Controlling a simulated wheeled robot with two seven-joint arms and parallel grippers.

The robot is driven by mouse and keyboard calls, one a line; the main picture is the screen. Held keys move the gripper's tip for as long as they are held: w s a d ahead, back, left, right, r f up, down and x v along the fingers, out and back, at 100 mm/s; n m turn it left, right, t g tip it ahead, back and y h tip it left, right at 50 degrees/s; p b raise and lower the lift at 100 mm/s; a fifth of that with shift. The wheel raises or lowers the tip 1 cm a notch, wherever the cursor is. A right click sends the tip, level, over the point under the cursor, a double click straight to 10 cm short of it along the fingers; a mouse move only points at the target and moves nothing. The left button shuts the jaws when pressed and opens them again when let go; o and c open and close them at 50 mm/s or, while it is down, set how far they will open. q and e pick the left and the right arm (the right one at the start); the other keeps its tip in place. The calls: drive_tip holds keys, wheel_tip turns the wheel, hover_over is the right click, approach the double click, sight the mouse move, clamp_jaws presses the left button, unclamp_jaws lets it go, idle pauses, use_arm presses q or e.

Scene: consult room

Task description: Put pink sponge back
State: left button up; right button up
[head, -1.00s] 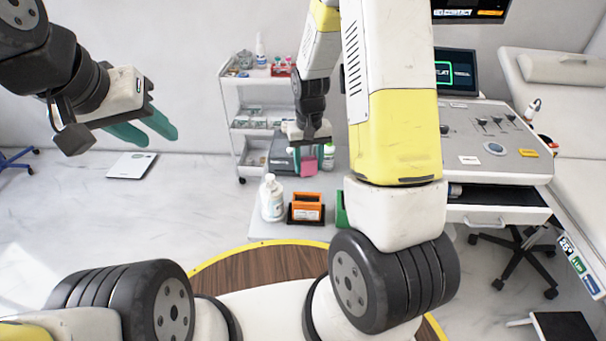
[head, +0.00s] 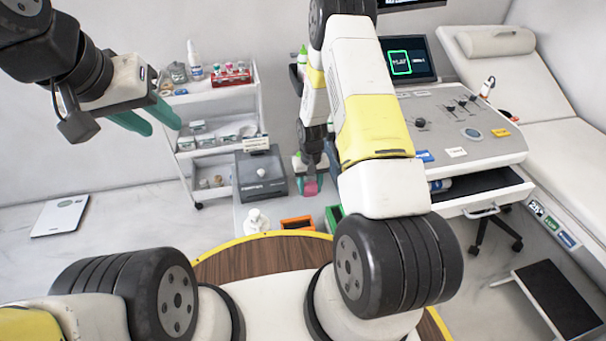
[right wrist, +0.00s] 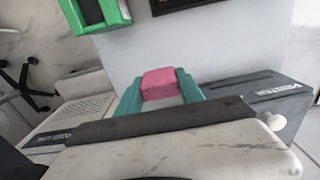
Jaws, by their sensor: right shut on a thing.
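The pink sponge (head: 310,186) is held between the teal fingers of my right gripper (head: 309,180), above the white table. The right wrist view shows the sponge (right wrist: 159,84) gripped between both fingertips, with white tabletop beyond it. A green holder (head: 335,217) and an orange holder (head: 297,222) stand on the table nearer my body. The green holder (right wrist: 95,14) also shows at the top of the right wrist view. My left gripper (head: 148,117) is empty, its teal fingers apart, high at the left, far from the sponge.
A dark grey device (head: 262,175) stands left of my right gripper. A white bottle (head: 256,222) stands left of the orange holder. A white trolley (head: 218,101) with small items is behind. A grey console (head: 460,130) with an open drawer is at the right.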

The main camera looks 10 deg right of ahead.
drive_tip(key=shift+f, duration=2.9)
drive_tip(key=shift+f, duration=0.15)
drive_tip(key=o, duration=1.1)
drive_tip(key=shift+c, duration=0.2)
